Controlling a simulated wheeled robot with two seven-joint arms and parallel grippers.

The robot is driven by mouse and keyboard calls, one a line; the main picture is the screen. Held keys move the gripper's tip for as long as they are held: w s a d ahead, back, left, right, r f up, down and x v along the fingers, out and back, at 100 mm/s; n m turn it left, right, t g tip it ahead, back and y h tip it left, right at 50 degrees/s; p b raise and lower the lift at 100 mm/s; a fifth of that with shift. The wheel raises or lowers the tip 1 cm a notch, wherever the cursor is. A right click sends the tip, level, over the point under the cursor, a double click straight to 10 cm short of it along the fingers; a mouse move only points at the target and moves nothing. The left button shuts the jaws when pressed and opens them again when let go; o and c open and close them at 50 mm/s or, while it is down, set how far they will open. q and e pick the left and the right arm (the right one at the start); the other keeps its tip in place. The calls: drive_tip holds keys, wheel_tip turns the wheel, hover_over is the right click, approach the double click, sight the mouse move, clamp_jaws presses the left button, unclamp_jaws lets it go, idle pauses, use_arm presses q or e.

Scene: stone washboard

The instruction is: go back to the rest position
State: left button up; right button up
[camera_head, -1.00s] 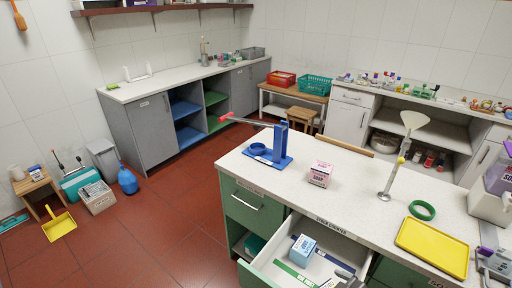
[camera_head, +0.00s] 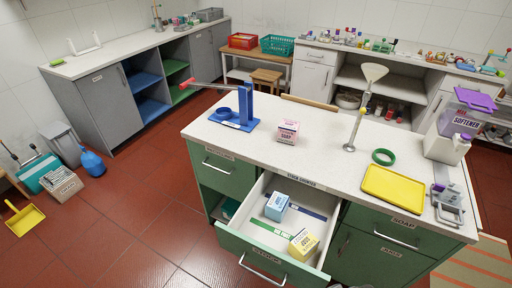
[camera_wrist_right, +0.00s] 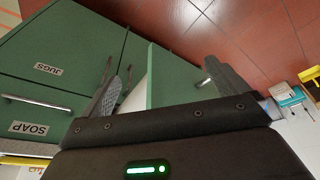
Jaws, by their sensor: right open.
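My right gripper (camera_wrist_right: 165,85) shows in the right wrist view with its two fingers spread apart and nothing between them. It is in front of the green cabinet (camera_wrist_right: 60,60) with the JUGS and SOAP labels. The open drawer (camera_head: 253,205) holds a blue-and-white box (camera_head: 277,206) and a yellow box (camera_head: 302,243), apart from each other. My left gripper is not in view.
The counter carries a blue stand (camera_head: 240,115), a pink SOAP box (camera_head: 288,131), a funnel on a stand (camera_head: 373,73), a green ring (camera_head: 383,157), a yellow tray (camera_head: 400,190) and a softener jug (camera_head: 460,125). The pulled-out drawer juts from the cabinet.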

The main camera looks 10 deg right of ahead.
drive_tip(key=s+f+g+b, duration=0.1)
drive_tip(key=s+f+b, duration=0.15)
drive_tip(key=f, duration=1.25)
drive_tip(key=s+f+b, duration=0.2)
drive_tip(key=f+b, duration=0.1)
drive_tip(key=f, duration=1.2)
drive_tip(key=s+d+f+g+b, duration=0.1)
drive_tip(key=s+d+f+b, duration=0.2)
drive_tip(key=s+f, duration=1.1)
drive_tip(key=shift+s+f, duration=0.2)
drive_tip(key=shift+f, duration=0.5)
